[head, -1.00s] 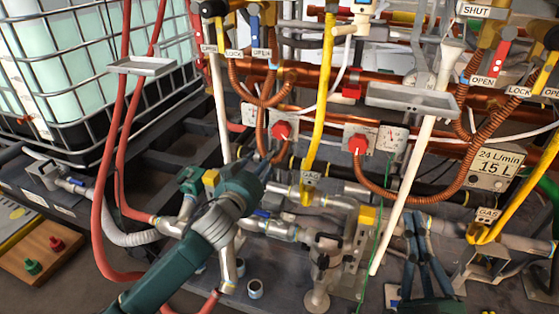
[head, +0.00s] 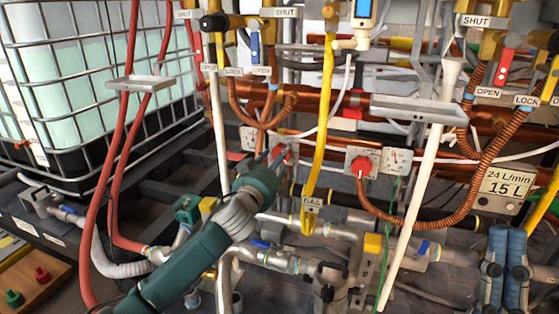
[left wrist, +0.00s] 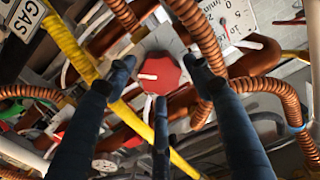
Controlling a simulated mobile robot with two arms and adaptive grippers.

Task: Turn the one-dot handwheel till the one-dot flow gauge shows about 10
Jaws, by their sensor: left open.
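My left gripper (left wrist: 161,76) is open. In the left wrist view its dark fingers spread around a red handwheel (left wrist: 163,73) with a white mark; I cannot tell whether they touch it. In the head view my wrist partly hides the left red handwheel (head: 281,152). Another red handwheel (head: 363,163) is to its right, beside a flow gauge (head: 398,160). A gauge dial also shows upper right in the left wrist view (left wrist: 232,20); its reading is unclear. No identifying dots are readable. My right gripper (head: 506,268) is low at the right, away from the handwheels.
A yellow gas pipe (head: 320,120) and a white pipe (head: 425,165) stand in front of the copper pipes. A corrugated copper hose (head: 440,222) loops below the right handwheel. A caged tank (head: 90,80) is at left. A 15 L sign (head: 508,186) is at right.

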